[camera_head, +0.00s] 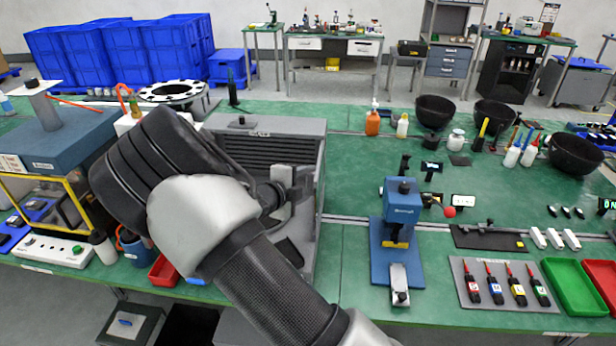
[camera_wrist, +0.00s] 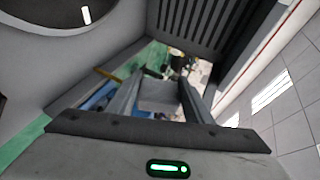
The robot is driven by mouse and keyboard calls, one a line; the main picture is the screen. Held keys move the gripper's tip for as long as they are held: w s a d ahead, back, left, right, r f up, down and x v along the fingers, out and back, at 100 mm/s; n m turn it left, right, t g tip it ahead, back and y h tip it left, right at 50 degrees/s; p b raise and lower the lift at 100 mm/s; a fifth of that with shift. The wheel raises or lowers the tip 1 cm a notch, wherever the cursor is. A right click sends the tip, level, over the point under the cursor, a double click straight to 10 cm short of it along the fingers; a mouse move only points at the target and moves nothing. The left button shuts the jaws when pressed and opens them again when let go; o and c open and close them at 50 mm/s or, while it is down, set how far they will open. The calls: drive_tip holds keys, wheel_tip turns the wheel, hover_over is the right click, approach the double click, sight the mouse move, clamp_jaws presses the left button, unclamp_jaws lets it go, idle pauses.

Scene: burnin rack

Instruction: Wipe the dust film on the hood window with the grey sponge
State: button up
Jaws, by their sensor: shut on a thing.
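My gripper (camera_head: 287,184) is at the open grey louvred box, right of my wrist in the head view. In the wrist view my gripper (camera_wrist: 158,102) is shut on a grey block, the sponge (camera_wrist: 160,96), between its two fingers. In the head view I cannot clearly tell the sponge from the fingers. A blue-grey cabinet (camera_head: 75,132) with a yellow-framed front (camera_head: 72,204) stands at the far left and looks like the hood. My gripper is well apart from it, to its right. I cannot make out a dust film on its window.
The louvred box (camera_head: 318,165) surrounds my gripper closely. A blue press (camera_head: 403,207) stands to its right. A red bin (camera_head: 163,270) and a blue mug (camera_head: 133,246) sit between the cabinet and the box. Black bowls (camera_head: 436,108) and bottles stand at the back right. The green bench centre-right is mostly clear.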

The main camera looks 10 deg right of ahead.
drive_tip(key=w+a+p, duration=0.1)
drive_tip(key=a+p, duration=0.3)
drive_tip(key=a, duration=0.2)
drive_tip(key=shift+w, duration=0.4)
drive_tip(key=shift+p, duration=0.3)
drive_tip(key=shift+w+a+p, duration=0.25)
drive_tip(key=shift+a+p, duration=0.05)
drive_tip(key=shift+a, duration=0.4)
drive_tip(key=shift+w+a+p, duration=0.2)
drive_tip(key=shift+a+p, duration=0.05)
drive_tip(key=shift+a, duration=0.4)
